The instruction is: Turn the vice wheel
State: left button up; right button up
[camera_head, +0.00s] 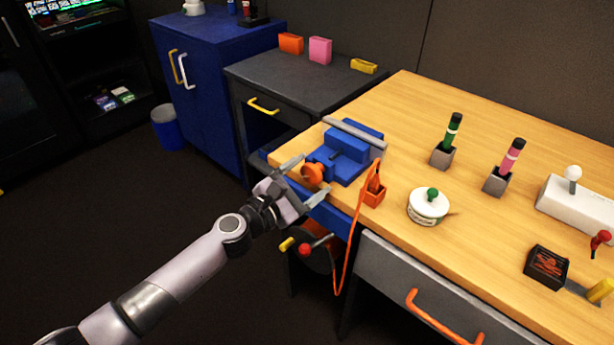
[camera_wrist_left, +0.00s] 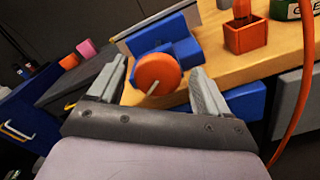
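The blue vice (camera_head: 345,152) is mounted at the near left corner of the wooden workbench. Its round orange wheel (camera_head: 313,174) faces my left gripper (camera_head: 308,180). In the left wrist view the wheel (camera_wrist_left: 158,74) has a small pale handle and sits between and beyond the two spread fingers of the gripper (camera_wrist_left: 160,90). The blue vice body (camera_wrist_left: 172,45) shows behind it. The fingers are open, one on each side of the wheel, with visible gaps; I see no contact. My right gripper is in neither view.
An orange holder (camera_head: 373,192) with a cable stands just right of the vice, the cable hanging over the bench edge. A round white tin (camera_head: 428,206) is further right. Below the vice are a blue drawer front and a dark reel (camera_head: 312,250). Open floor lies left.

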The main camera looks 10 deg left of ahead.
pick_arm(q)
jog(key=v, duration=0.7)
jog(key=shift+p, duration=0.4)
jog(key=shift+a, duration=0.1)
